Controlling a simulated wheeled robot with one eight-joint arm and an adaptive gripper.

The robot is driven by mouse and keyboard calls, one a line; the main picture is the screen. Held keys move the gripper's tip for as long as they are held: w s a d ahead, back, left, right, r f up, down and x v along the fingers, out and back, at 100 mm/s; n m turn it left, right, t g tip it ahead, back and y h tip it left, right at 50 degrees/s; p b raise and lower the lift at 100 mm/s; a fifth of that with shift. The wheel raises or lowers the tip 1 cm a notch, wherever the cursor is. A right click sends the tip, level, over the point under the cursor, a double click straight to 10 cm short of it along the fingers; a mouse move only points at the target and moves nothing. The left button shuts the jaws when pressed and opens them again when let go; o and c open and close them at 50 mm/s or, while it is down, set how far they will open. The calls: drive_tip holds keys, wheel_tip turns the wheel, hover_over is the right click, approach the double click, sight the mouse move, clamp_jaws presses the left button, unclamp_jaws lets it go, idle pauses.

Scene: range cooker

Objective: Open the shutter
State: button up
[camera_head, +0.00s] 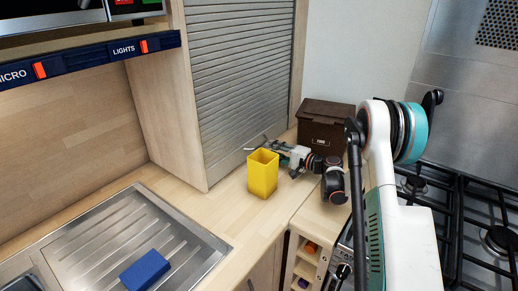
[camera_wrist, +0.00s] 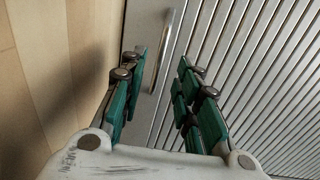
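The grey slatted shutter (camera_head: 240,70) is down in its wooden cabinet and reaches nearly to the worktop. Its slats fill the right of the wrist view (camera_wrist: 260,60). A thin metal bar handle (camera_wrist: 162,50) is on the smooth bottom strip of the shutter. My gripper (camera_head: 276,148) is low in front of the shutter, close to its bottom edge. In the wrist view the green-padded fingers of my gripper (camera_wrist: 161,68) are apart, with the handle seen between their tips. I see no finger contact with the handle; the exact depth between them is unclear.
A yellow open container (camera_head: 263,173) stands on the worktop just left of my gripper. A dark brown box (camera_head: 325,124) stands behind it. A sink drainer (camera_head: 130,235) with a blue block (camera_head: 145,271) is at lower left. The gas hob (camera_head: 480,220) is at right.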

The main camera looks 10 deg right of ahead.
sight(259, 146)
drive_tip(key=b+x, duration=0.1)
drive_tip(key=x, duration=0.6)
drive_tip(key=shift+c, duration=0.6)
clamp_jaws()
